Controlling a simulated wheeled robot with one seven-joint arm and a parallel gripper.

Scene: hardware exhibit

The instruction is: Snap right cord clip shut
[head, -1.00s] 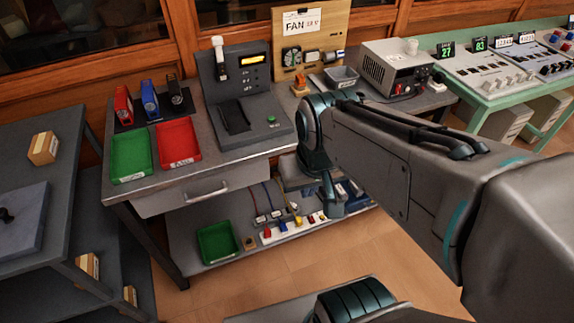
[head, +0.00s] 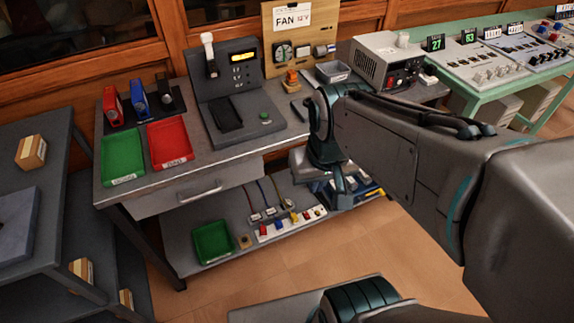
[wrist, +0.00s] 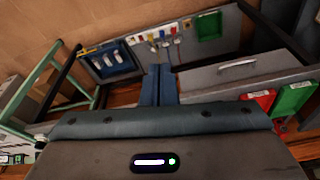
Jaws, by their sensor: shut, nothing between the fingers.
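Several cords, blue, reddish and yellow, run down to small grey cord clips on the lower shelf (head: 190,255) of the bench. The rightmost cord clip (head: 290,204) is small, and I cannot tell whether it is open or shut. A white power strip (head: 285,229) with coloured plugs lies in front of the clips. My gripper (head: 345,190) is to the right of the clips, apart from them. In the wrist view its two fingers (wrist: 158,85) are together with nothing between them. The power strip (wrist: 160,38) shows beyond the fingertips, but the clips are too small to make out.
A blue tray (wrist: 115,60) holding white parts is beside the strip, partly hidden by my gripper in the head view. A green bin (head: 213,242) sits at the shelf's left. The bench top with its drawer (head: 195,192) overhangs the shelf. The floor (head: 400,255) in front is clear.

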